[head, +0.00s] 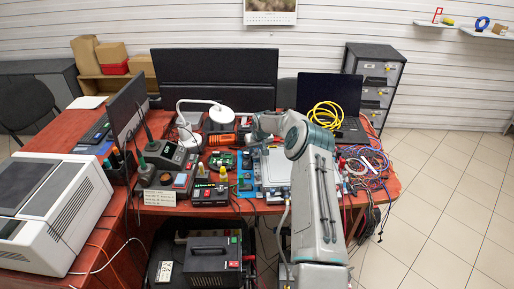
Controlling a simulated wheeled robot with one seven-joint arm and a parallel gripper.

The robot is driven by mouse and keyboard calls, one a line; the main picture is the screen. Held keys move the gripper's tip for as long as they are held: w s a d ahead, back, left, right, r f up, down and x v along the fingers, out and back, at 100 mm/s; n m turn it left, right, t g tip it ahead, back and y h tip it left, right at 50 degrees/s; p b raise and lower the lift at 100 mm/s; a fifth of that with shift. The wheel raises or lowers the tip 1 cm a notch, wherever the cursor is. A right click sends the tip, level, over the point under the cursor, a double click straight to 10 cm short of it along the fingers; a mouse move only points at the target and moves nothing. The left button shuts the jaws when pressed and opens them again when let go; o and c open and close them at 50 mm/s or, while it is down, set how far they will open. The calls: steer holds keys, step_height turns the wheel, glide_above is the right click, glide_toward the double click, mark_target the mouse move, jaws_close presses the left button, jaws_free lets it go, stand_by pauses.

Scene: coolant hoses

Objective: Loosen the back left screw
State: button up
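A pale flat plate or unit (276,166) lies on the desk in the middle, with blue parts (247,172) along its left side. The back left screw is too small to make out. My arm comes up from the lower right, bends, and reaches left over the back of the plate. My gripper (259,138) is small and partly hidden near the plate's back left corner. Its fingers cannot be told apart, nor whether it touches anything.
A green circuit board (222,160) and an orange-handled tool (221,139) lie left of the plate. A white lamp (221,114) stands behind. Coiled yellow hose (326,114) lies on the laptop (345,92). Tangled cables (366,166) fill the right side. Little desk is free.

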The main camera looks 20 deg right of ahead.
steer(key=b+v, duration=0.3)
steer(key=v, duration=1)
steer(key=shift+s+r, duration=0.2)
steer(key=shift+r, duration=0.1)
steer(key=s+a+r+n+g+h, duration=0.1)
steer(key=s+a+r, duration=0.55)
steer(key=s, duration=0.35)
steer(key=s+a+r, duration=0.6)
steer(key=s+r, duration=0.1)
steer(key=s, duration=0.3)
steer(key=s+a+f, duration=0.1)
steer(key=s+a, duration=0.1)
steer(key=s, duration=1.1)
steer(key=s+a+y, duration=0.1)
steer(key=s, duration=1.1)
steer(key=shift+s+a+f+m, duration=0.3)
steer(key=shift+s+a+f, duration=0.05)
steer(key=shift+f, duration=0.05)
